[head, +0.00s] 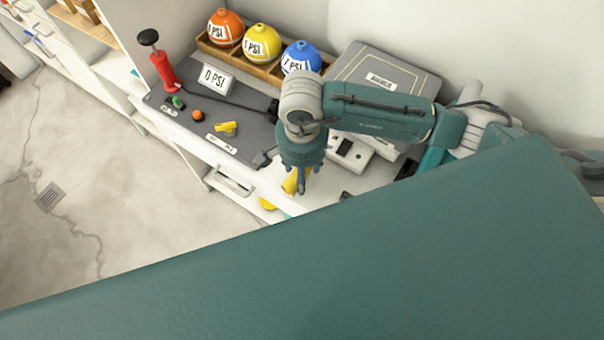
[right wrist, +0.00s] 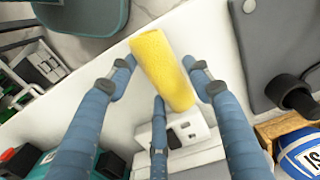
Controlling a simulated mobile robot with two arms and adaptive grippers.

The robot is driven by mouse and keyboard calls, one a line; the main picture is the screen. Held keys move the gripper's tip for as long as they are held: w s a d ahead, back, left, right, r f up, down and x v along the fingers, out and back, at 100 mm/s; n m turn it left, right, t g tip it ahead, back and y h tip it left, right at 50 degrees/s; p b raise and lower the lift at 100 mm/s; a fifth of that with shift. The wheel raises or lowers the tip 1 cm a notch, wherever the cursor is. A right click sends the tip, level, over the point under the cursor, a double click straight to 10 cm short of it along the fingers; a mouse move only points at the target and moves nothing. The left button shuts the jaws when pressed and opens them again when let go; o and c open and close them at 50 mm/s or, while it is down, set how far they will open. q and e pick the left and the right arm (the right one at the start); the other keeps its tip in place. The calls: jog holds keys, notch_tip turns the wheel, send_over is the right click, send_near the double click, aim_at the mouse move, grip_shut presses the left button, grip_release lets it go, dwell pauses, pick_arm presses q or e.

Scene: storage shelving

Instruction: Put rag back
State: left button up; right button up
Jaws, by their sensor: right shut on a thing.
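The yellow rag (right wrist: 162,70), rolled into a thick cylinder, sits between the fingers of my right gripper (right wrist: 161,76) in the right wrist view. The gripper is shut on it. In the head view my right gripper (head: 302,182) points down over the front part of the white counter, and part of the yellow rag (head: 289,184) shows beside its fingers. How high the rag is above the counter is hard to tell. My left gripper is not in view.
A grey mat (head: 190,118) on the counter carries a red hand pump (head: 162,70) and small coloured parts. Behind it, a wooden rack (head: 226,58) holds orange, yellow and blue balls. A grey case (head: 385,78) stands to the right. Open floor (head: 110,180) lies left of the counter.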

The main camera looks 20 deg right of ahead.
notch_tip(320, 180, down, 2)
jog(key=shift+f, duration=0.5)
jog(key=o, duration=1.1)
jog(key=shift+r, duration=0.1)
jog(key=shift+r, duration=0.2)
notch_tip(320, 180, up, 11)
jog(key=shift+f+b, duration=0.2)
jog(key=shift+b, duration=0.85)
jog(key=shift+r, duration=0.55)
